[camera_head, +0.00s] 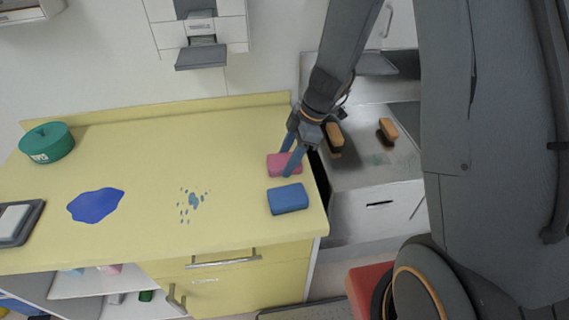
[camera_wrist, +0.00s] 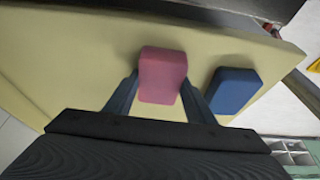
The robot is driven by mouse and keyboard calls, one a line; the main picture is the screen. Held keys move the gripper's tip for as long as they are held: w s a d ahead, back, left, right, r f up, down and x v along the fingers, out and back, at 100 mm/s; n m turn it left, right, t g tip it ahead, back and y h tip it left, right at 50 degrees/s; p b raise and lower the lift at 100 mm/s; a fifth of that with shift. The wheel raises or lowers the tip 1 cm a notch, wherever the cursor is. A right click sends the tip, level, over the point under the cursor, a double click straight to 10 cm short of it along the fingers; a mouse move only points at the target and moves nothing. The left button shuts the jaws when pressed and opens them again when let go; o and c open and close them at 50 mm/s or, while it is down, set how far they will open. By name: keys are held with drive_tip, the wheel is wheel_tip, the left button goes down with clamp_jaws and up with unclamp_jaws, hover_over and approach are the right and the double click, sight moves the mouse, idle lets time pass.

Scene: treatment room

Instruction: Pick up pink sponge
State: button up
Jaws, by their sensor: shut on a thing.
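The pink sponge (camera_head: 277,165) is at the right end of the yellow counter, near its edge. My gripper (camera_head: 291,162) reaches down from above with its two blue fingers at the sponge. In the wrist view the pink sponge (camera_wrist: 163,76) sits between the fingers of my gripper (camera_wrist: 160,92), one on each side, and the gripper is shut on it. I cannot tell whether the sponge touches the counter or is slightly above it.
A blue sponge (camera_head: 288,199) lies close in front of the pink one. The yellow counter (camera_head: 140,160) carries a blue puddle (camera_head: 96,205), blue spots (camera_head: 193,201) and a green round box (camera_head: 47,143). Brown brushes (camera_head: 388,130) lie on the lower grey surface to the right.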

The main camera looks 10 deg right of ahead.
sight(287, 160)
drive_tip(key=shift+r, duration=0.1)
wheel_tip(287, 160, up, 10)
drive_tip(key=b, duration=0.2)
drive_tip(key=shift+b, duration=0.35)
idle(0.3)
